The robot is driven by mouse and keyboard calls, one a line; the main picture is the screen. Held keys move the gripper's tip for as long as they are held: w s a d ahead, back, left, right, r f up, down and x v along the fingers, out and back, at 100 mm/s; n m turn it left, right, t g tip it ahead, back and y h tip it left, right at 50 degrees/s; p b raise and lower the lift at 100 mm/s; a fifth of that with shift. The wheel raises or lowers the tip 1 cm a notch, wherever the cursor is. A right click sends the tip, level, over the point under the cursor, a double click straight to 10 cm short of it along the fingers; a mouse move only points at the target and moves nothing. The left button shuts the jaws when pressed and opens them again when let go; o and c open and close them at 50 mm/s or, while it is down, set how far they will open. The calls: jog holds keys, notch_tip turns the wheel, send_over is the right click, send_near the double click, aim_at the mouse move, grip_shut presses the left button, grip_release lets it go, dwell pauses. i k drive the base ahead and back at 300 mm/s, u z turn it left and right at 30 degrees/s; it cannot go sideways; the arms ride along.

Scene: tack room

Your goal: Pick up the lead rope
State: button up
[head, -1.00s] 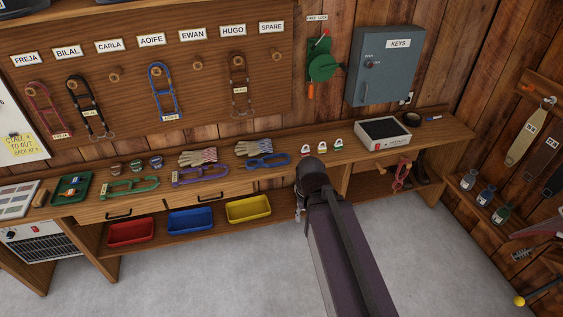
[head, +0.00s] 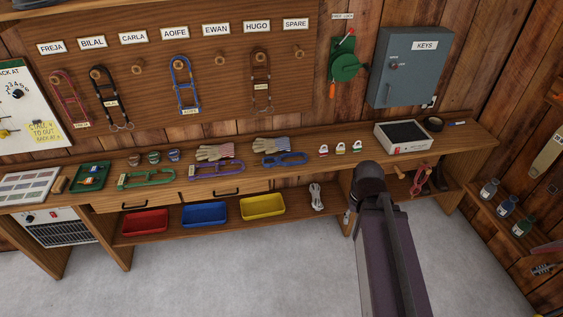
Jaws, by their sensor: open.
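A pale grey-white coiled rope, which looks like the lead rope (head: 317,196), lies on the low shelf under the bench. It is right of the yellow bin and fully in view. My arm reaches forward right of it, in front of the bench. A small grey part of my gripper (head: 347,216) shows at the left edge of the arm, right of the rope and apart from it in the picture. My gripper is open with nothing seen in it. The arm hides most of it, including the fingertips.
A yellow bin (head: 263,206), blue bin (head: 204,215) and red bin (head: 144,222) share the low shelf (head: 172,232). A bench support stands right of the rope. Red tack (head: 422,179) hangs under the bench at right. The grey floor (head: 250,275) in front is clear.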

aim_at(277, 160)
jog(key=u, duration=0.05)
jog(key=i, duration=1)
jog(key=z, duration=0.05)
